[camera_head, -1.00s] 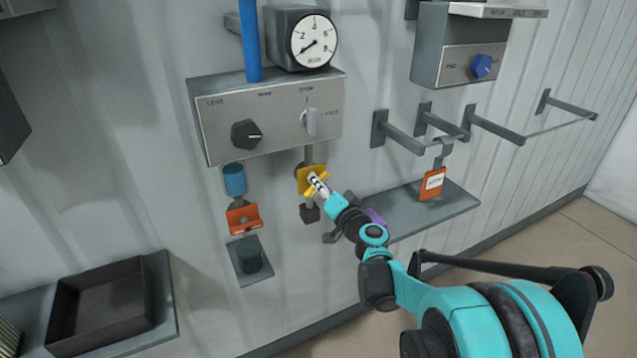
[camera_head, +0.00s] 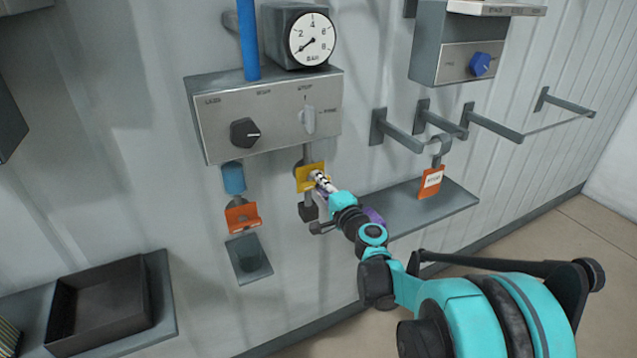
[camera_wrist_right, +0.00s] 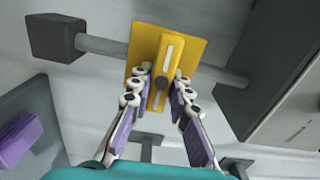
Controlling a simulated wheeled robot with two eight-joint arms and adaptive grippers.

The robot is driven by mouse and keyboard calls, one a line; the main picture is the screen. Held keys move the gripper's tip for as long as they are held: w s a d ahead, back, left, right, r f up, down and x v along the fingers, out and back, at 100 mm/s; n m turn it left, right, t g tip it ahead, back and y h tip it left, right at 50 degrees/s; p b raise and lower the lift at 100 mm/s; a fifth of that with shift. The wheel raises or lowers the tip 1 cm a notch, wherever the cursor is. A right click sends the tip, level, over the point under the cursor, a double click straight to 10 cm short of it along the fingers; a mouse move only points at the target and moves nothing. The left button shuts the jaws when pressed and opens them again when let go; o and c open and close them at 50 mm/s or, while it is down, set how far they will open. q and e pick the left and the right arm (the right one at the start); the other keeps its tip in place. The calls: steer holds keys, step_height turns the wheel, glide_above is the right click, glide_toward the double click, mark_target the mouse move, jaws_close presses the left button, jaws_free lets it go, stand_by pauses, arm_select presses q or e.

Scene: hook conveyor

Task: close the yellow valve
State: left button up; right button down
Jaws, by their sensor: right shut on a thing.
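The yellow valve (camera_head: 308,177) sits on a short vertical grey pipe below the control panel, in the middle of the head view. In the right wrist view its yellow plate and handle (camera_wrist_right: 165,62) show large, with a pale stripe along the handle. My right gripper (camera_head: 318,178) is at the valve. In the right wrist view its two fingers (camera_wrist_right: 161,82) lie one on each side of the handle, shut on it. The handle runs across the pipe in that view. My left gripper is not in view.
The grey control panel (camera_head: 235,140) with a dark knob and a light knob is just above. A gauge (camera_head: 312,39) stands over it. Hooks (camera_head: 400,135), one with an orange tag (camera_head: 431,182), and a shelf (camera_head: 440,205) are to the right. A black tray (camera_head: 100,305) is lower left.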

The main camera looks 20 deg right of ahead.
steer(key=shift+m, duration=0.3)
steer(key=c, duration=1.4)
jaws_free()
steer(key=s, duration=1.2)
steer(key=shift+d, duration=0.2)
